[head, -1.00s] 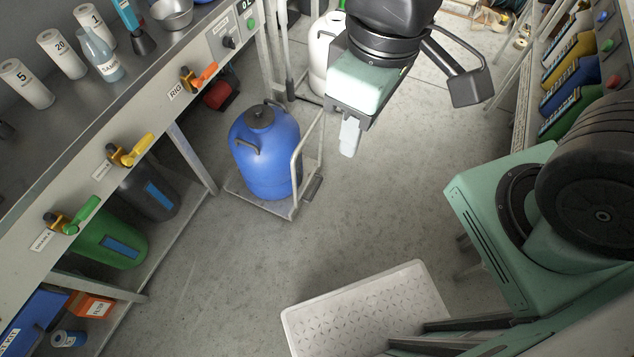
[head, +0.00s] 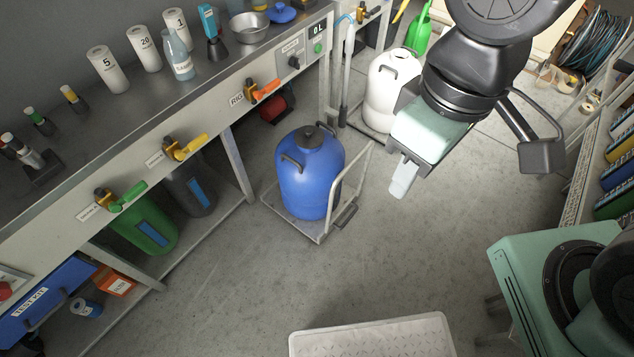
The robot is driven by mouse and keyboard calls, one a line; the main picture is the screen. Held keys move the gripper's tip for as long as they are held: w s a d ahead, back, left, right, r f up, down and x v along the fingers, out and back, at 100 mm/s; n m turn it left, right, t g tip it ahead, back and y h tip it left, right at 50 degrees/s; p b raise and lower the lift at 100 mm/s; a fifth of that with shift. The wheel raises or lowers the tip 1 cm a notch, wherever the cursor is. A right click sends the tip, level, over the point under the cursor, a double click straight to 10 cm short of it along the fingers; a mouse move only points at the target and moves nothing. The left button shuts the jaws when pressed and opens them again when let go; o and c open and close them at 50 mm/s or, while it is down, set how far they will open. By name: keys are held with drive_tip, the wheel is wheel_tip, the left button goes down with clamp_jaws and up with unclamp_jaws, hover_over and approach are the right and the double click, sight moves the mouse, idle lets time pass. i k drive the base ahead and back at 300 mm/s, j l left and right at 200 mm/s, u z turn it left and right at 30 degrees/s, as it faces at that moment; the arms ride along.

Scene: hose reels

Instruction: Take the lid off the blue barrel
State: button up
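The blue barrel (head: 308,180) stands upright on a low trolley (head: 296,224) on the floor, left of the picture's middle. Its dark lid (head: 312,137) sits on top of the neck, and dark handles show at the shoulders. My gripper (head: 402,178) hangs to the right of the barrel and apart from it, pointing down. The pale fingers appear close together in this view, and I cannot tell whether there is a gap between them. I see nothing held in them.
A white barrel (head: 381,100) without a visible lid stands behind my gripper. The workbench (head: 225,85) with coloured valves runs along the left. A trolley handle (head: 352,185) rises right of the barrel. A white ribbed step (head: 370,338) lies in front. The floor between is clear.

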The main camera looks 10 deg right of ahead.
sight(306, 137)
drive_tip(key=i+j, duration=0.65)
drive_tip(key=j, duration=0.25)
drive_tip(key=i+j, duration=0.35)
drive_tip(key=j, duration=0.1)
